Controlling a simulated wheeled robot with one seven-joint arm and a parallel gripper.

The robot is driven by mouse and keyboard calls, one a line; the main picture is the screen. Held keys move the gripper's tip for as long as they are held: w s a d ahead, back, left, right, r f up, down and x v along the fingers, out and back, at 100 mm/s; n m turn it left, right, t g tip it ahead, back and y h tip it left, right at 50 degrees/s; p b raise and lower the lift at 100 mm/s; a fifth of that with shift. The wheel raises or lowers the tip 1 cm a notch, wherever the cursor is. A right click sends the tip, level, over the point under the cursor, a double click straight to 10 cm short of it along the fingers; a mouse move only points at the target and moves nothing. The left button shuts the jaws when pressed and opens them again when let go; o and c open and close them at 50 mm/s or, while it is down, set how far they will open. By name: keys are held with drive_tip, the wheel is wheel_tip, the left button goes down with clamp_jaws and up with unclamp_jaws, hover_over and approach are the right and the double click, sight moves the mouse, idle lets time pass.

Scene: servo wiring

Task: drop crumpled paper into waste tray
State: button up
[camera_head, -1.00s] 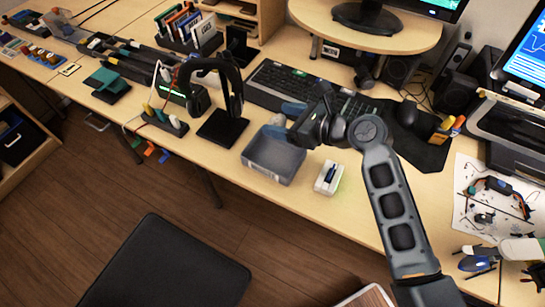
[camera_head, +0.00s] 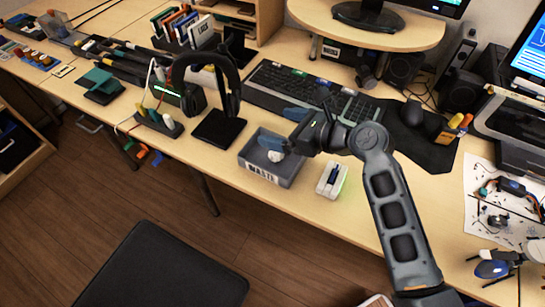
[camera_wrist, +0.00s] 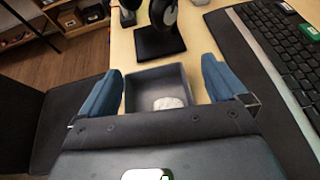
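The waste tray (camera_head: 263,172) is a grey open box with a "WASTE" label on its front wall, near the table's front edge. The crumpled paper (camera_head: 275,156) is a small white ball inside the tray. In the wrist view the paper (camera_wrist: 168,103) lies within the tray (camera_wrist: 154,72), toward its near wall. My gripper (camera_head: 284,128) is above the tray, its two blue fingers spread wide. In the wrist view the open gripper (camera_wrist: 163,84) has a finger on either side of the tray, and nothing is held between them.
A headphone stand (camera_head: 218,130) stands left of the tray, and a small white box (camera_head: 332,180) sits to its right. A keyboard (camera_head: 300,90) lies behind. A dark chair seat (camera_head: 165,270) is in front of the table.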

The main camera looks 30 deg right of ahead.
drive_tip(key=v, duration=0.7)
drive_tip(key=shift+s+d, duration=0.2)
drive_tip(key=shift+s, duration=0.1)
drive_tip(key=shift+r, duration=0.1)
drive_tip(key=s+a+f+n+h, duration=0.1)
drive_tip(key=s+f+n+h, duration=0.2)
drive_tip(key=s+n, duration=0.45)
drive_tip(key=s+a+f+n+h, duration=0.1)
drive_tip(key=s+f+n+h, duration=0.25)
drive_tip(key=s, duration=0.65)
drive_tip(key=s+a+r+n+t, duration=0.2)
drive_tip(key=s+r+n+t, duration=0.1)
drive_tip(key=s+r+n, duration=1)
drive_tip(key=s+n, duration=0.2)
drive_tip(key=n, duration=0.4)
drive_tip(key=shift+s, duration=0.2)
